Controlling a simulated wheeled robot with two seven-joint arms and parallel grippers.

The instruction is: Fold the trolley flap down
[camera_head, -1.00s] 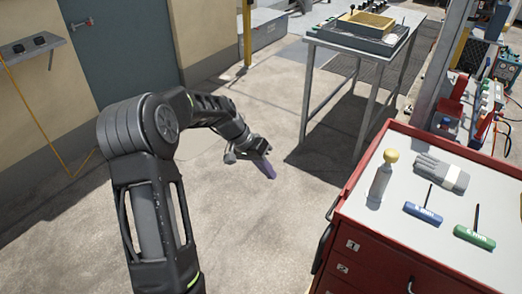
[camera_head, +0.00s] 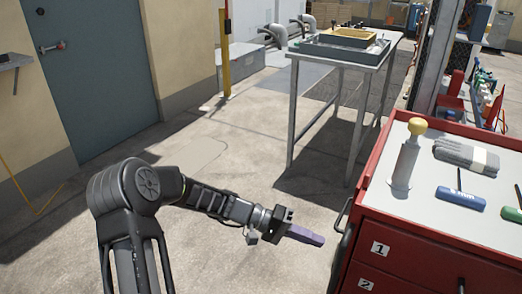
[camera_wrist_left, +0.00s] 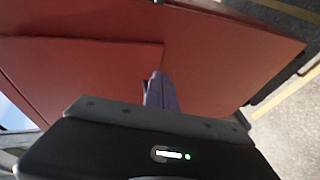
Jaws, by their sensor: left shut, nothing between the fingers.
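The red trolley (camera_head: 376,215) stands at the right in the head view, with a pale top and numbered drawers. A dark handle (camera_head: 342,238) shows at its left side. I cannot pick out the flap with certainty in the head view. My left gripper (camera_head: 312,238), with purple fingers, is shut and empty just left of the trolley, below its top. In the left wrist view the shut fingers (camera_wrist_left: 158,84) point at red panels (camera_wrist_left: 80,72); one panel edge steps in front of another. I cannot tell whether the fingertips touch them. My right gripper is not in view.
A metal table (camera_head: 345,55) stands behind. Concrete floor left of the trolley is clear.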

